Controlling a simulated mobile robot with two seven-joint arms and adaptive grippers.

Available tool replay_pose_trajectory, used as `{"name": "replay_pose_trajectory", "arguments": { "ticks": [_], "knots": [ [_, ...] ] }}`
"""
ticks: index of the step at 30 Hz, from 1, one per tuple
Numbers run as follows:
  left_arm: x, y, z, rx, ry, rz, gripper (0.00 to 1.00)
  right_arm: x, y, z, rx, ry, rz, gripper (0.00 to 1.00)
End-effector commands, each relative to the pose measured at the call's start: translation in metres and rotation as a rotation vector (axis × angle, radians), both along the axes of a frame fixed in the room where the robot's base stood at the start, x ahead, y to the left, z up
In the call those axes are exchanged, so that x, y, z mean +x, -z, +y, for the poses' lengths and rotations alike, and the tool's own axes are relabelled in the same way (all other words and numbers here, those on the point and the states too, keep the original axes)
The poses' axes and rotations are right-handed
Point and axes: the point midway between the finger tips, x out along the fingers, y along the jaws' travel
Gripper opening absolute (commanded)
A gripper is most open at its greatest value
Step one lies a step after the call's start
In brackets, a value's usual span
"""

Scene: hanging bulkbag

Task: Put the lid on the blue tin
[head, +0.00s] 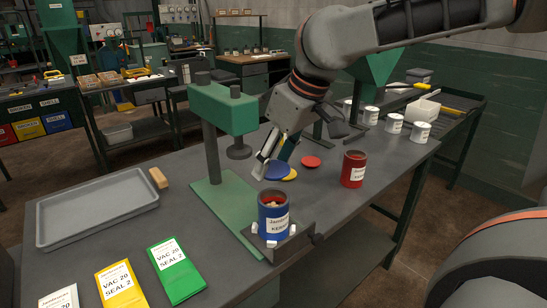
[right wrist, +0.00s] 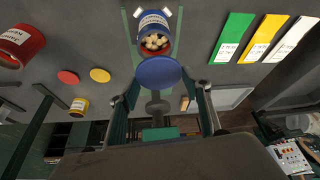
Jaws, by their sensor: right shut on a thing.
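The blue tin (head: 273,222) stands upright and open in a holder at the front of the green press. Pale lumps show inside it in the right wrist view, where the tin (right wrist: 153,24) is at the top. My right gripper (head: 272,165) is shut on the blue lid (head: 279,172), behind the tin in the head view and apart from it. In the right wrist view the round blue lid (right wrist: 158,72) lies between the fingertips, just below the tin's mouth in the picture. The lid's height above the table is hard to tell. My left gripper is not in view.
The green press (head: 222,110) stands close left of my right gripper. A red lid (head: 311,161), a yellow lid (head: 291,175) and a red tin (head: 353,170) are on the table. A grey tray (head: 95,210) and green (head: 175,268) and yellow (head: 120,287) packets lie left.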

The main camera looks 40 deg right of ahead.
Motion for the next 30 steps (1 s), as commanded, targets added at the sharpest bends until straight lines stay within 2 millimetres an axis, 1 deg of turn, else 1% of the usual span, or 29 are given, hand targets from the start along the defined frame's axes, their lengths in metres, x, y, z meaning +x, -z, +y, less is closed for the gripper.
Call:
{"name": "replay_pose_trajectory", "arguments": {
  "ticks": [1, 5, 15, 16, 18, 24, 30],
  "knots": [
    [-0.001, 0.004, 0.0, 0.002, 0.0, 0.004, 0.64, 0.0, 0.005, 0.0, 0.001, 0.001, 0.002, 0.36],
    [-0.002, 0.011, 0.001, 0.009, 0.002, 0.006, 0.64, 0.001, 0.015, 0.0, 0.002, 0.0, 0.005, 0.36],
    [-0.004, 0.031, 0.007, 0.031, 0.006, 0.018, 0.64, 0.002, 0.046, -0.001, 0.001, 0.001, 0.007, 0.36],
    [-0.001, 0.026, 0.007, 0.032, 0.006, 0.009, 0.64, 0.001, 0.046, -0.001, -0.001, 0.002, 0.006, 0.36],
    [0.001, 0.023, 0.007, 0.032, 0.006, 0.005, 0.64, 0.0, 0.049, -0.001, -0.002, 0.003, 0.004, 0.36],
    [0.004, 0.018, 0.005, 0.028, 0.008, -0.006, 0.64, 0.0, 0.057, -0.001, -0.001, 0.001, 0.001, 0.36],
    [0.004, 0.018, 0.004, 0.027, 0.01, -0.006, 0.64, 0.0, 0.058, -0.001, -0.001, 0.002, 0.0, 0.36]
  ]
}}
